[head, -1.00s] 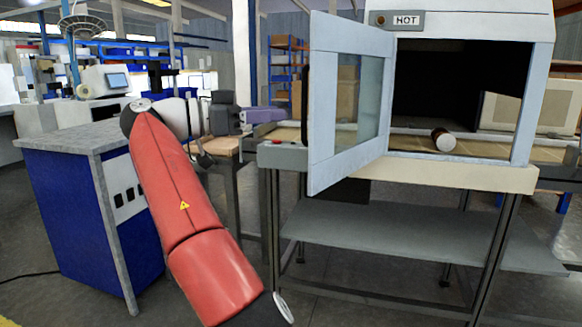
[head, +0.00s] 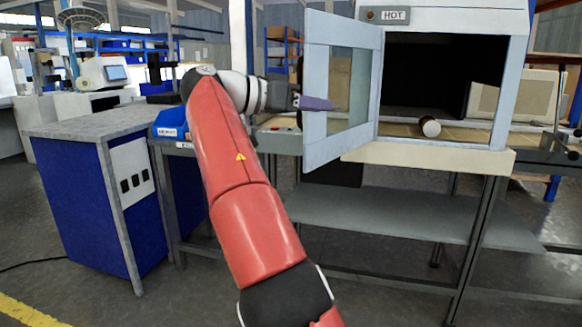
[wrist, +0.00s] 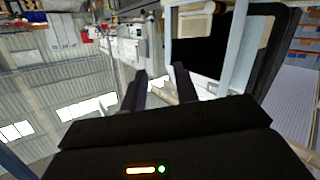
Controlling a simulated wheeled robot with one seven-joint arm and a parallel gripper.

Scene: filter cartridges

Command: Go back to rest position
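My gripper (head: 314,103) is held up in the air, pointing right, and overlaps the left frame of the open cabinet door (head: 313,75) in the head view. I cannot tell whether it touches the door. In the wrist view my gripper (wrist: 160,86) has its two dark fingers apart with nothing between them. A white filter cartridge (head: 430,127) with a dark brown end lies on its side inside the HOT cabinet (head: 510,90), near the opening, well to the right of my gripper.
The cabinet stands on a bench (head: 430,158) with a grey lower shelf (head: 390,212). A blue bin (head: 170,122) sits left of my arm, beside a blue cabinet with a grey top (head: 95,123). Open floor lies in front at the lower left.

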